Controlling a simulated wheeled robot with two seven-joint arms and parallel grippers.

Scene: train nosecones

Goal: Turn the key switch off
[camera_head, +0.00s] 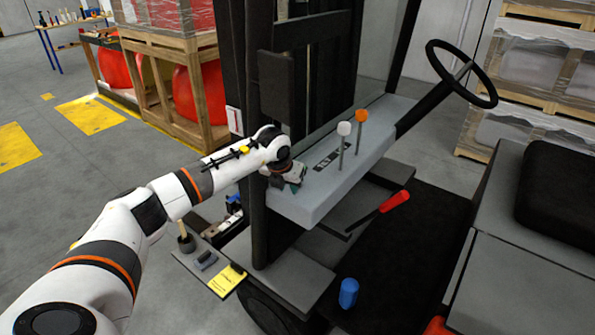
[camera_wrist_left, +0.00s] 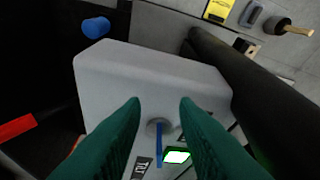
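The key switch (camera_wrist_left: 157,126) shows in the left wrist view as a small round grey knob on the forklift's grey dashboard (camera_wrist_left: 150,75). A thin blue strip, perhaps the key or its tag, runs down from it. My left gripper (camera_wrist_left: 160,104) is open, with its two dark green fingers on either side of the switch in the picture. I cannot tell whether they touch it. In the head view my left gripper (camera_head: 290,182) is over the near left end of the dashboard (camera_head: 325,188) and hides the switch. My right gripper is in neither view.
A white-knobbed lever (camera_head: 344,130) and an orange-knobbed lever (camera_head: 361,117) stand on the dashboard, right of my gripper. The steering wheel (camera_head: 489,88) is farther right. The black mast (camera_head: 262,120) rises close beside my left wrist. A lit green-edged panel (camera_wrist_left: 176,156) lies beside the switch.

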